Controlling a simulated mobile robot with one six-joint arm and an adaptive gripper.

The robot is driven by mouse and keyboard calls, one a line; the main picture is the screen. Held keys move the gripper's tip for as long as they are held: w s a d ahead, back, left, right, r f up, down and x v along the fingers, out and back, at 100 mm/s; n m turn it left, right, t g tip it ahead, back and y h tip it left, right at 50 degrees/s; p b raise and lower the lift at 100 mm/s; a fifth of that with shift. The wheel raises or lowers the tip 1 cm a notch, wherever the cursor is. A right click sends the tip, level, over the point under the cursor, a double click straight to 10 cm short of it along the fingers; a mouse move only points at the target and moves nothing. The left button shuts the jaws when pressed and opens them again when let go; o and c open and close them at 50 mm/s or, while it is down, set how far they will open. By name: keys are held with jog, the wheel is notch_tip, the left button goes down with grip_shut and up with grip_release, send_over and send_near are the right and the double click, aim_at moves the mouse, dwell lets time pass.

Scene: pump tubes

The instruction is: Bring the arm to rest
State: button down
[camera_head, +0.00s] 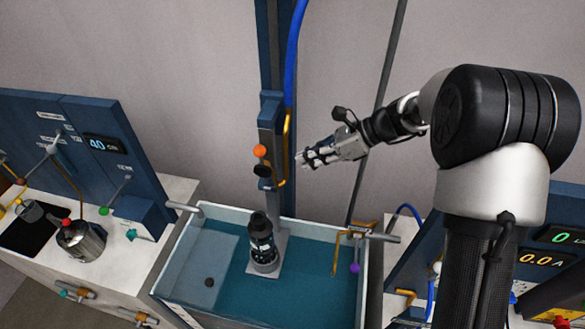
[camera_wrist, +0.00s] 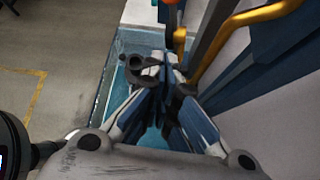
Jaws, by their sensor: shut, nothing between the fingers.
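My gripper (camera_head: 304,158) is shut and empty. In the head view it is at the end of my arm, which reaches in from the right, and it points left toward a blue column (camera_head: 270,140). It is above the water tank (camera_head: 320,232) and close to the column's orange and black knobs; whether it touches anything I cannot tell. In the wrist view my gripper (camera_wrist: 160,72) has its fingers together, over the tank. A dark bottle-shaped pump (camera_head: 262,245) stands upright in the tank, below and left of my gripper.
A yellow bent pipe (camera_head: 285,140) runs along the column close to my gripper; it shows large in the wrist view (camera_wrist: 245,22). A blue panel (camera_head: 75,140) and a metal canister (camera_head: 80,240) are at the left. Panels with digital displays (camera_head: 560,237) are at the right.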

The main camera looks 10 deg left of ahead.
jog(key=shift+d+r, duration=0.15)
jog(key=shift+d, duration=0.15)
dwell(0.4)
